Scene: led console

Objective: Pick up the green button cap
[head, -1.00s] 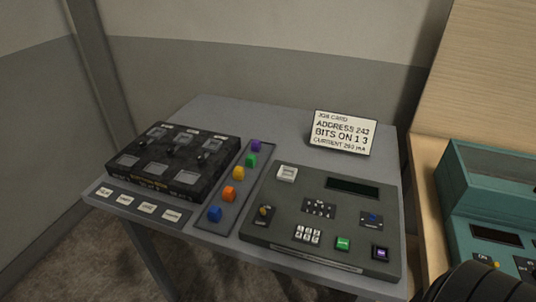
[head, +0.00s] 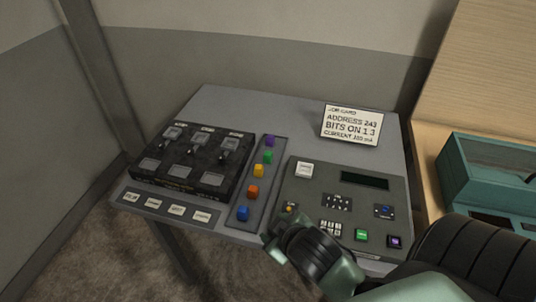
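The green button cap (head: 268,157) sits in a narrow tray (head: 249,193) on the grey table, second from the far end of a row of coloured caps. A purple cap (head: 269,141) is just behind it and a yellow cap (head: 259,171) just in front. My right arm reaches in from the lower right. Its gripper (head: 272,243) is at the table's front edge, near the blue cap (head: 243,213) and well short of the green one. Whether its fingers are apart is too small and dark to tell. My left gripper is not in view.
An orange cap (head: 252,192) is also in the tray. A black switch box (head: 190,160) stands left of the tray, and a dark console panel (head: 318,187) with a green button (head: 361,235) lies right. A job card (head: 351,123) stands behind the panel. A teal box (head: 490,170) is far right.

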